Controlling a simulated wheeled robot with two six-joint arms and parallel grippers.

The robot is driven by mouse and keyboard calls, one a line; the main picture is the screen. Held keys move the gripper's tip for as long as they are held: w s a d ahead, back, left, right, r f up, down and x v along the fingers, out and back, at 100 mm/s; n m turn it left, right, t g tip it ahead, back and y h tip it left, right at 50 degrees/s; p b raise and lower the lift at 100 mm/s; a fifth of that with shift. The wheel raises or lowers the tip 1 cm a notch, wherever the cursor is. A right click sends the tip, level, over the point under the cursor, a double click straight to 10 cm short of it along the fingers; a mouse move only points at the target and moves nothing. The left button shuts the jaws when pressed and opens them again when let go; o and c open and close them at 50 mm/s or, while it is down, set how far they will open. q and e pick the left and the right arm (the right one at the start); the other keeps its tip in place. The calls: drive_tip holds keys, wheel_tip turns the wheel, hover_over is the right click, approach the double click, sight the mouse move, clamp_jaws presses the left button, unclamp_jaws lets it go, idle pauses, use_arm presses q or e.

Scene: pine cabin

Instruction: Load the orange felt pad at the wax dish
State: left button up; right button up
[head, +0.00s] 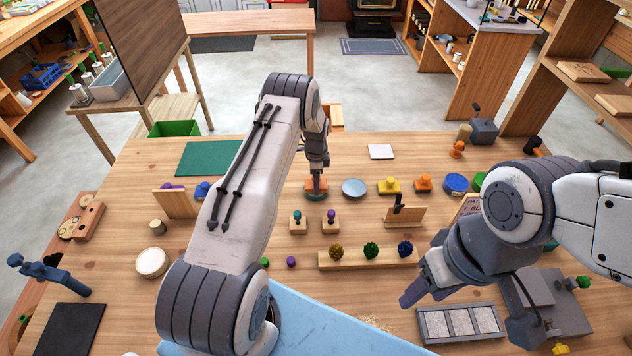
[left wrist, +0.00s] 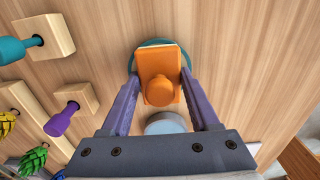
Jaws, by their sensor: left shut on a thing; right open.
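The orange felt pad (head: 317,183) is a block with a round knob; it also shows in the left wrist view (left wrist: 160,66). My left gripper (left wrist: 160,80) is shut on it, one finger at each side. A round teal dish (head: 314,196) is directly under the pad, its rim showing around the pad's far end in the left wrist view (left wrist: 186,58). I cannot tell whether pad and dish touch, or which dish is the wax dish. A pale blue-grey round dish (head: 353,187) stands just right of it. My right gripper (head: 422,284) is open and empty above the front right of the table.
Yellow (head: 389,186) and orange (head: 424,183) knobbed blocks stand further right, beside a blue round tin (head: 456,184). Small stamps with teal (head: 298,224) and purple (head: 330,222) handles stand in front. A wooden rail (head: 368,259) holds three coloured cones. A green mat (head: 208,158) lies back left.

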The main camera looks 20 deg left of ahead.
use_arm(q)
drive_tip(key=shift+r+p, duration=1.75)
drive_tip(key=shift+r, duration=1.75)
